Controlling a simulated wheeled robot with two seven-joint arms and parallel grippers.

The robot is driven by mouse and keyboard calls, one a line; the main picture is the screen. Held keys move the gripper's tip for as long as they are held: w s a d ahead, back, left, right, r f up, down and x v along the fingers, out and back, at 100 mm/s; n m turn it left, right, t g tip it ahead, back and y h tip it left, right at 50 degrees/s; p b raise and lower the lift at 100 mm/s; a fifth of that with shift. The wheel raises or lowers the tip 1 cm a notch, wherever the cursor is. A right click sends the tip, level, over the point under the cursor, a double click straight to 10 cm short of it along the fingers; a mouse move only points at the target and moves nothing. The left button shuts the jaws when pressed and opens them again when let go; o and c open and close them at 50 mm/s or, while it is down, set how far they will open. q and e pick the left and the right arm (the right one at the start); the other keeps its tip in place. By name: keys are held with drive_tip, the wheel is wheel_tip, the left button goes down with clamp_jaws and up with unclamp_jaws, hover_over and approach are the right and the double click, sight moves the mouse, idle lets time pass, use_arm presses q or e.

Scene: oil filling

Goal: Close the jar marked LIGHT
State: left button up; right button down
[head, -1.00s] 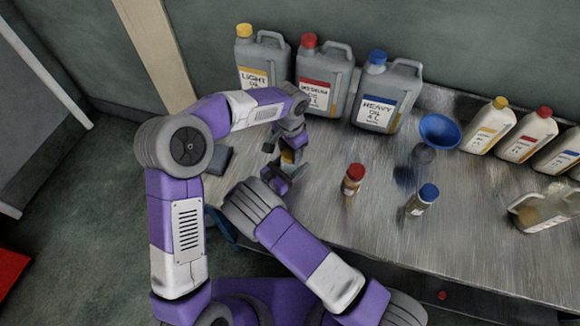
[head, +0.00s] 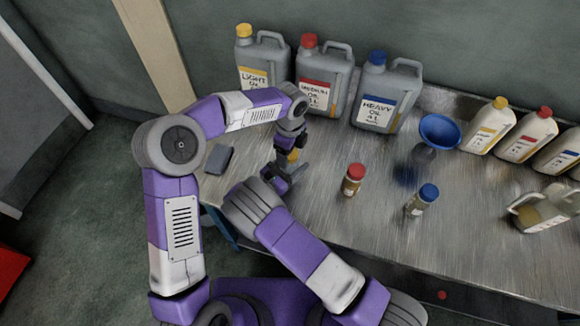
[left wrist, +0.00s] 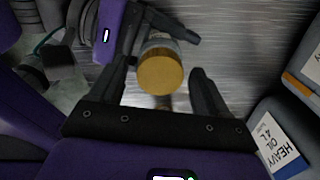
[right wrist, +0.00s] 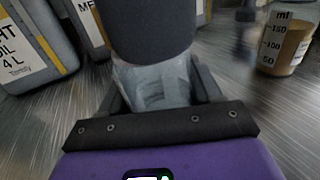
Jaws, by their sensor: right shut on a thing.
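A small clear jar with a yellow lid (head: 293,155) is near the table's left end. The round yellow lid (left wrist: 160,71) faces the left wrist camera and appears to sit on the jar's top. My left gripper (head: 290,145) is just above the lid, its dark fingers (left wrist: 170,75) spread apart on either side of it. My right gripper (head: 284,174) is shut on the jar's glass body, which shows between its fingers in the right wrist view (right wrist: 155,88). A dark grey cylinder, apparently part of my left arm, hides the jar's top there. The jar's marking is not readable.
Light (head: 262,65), medium (head: 322,80) and heavy (head: 386,95) oil canisters stand behind. Jars with red (head: 353,181) and blue (head: 421,201) lids stand to the right. A blue funnel (head: 440,130) and white bottles (head: 489,127) are farther right. A grey block (head: 219,159) lies left.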

use_arm(q)
drive_tip(key=shift+r, duration=0.15)
wheel_tip(320, 180, up, 12)
drive_tip(key=shift+f, duration=0.1)
idle(0.5)
use_arm(e)
drive_tip(key=shift+c, duration=0.7)
unclamp_jaws()
drive_tip(key=shift+s, duration=0.1)
drive_tip(key=v, duration=0.7)
drive_tip(key=shift+s+a, duration=0.15)
use_arm(q)
drive_tip(key=shift+s, duration=0.1)
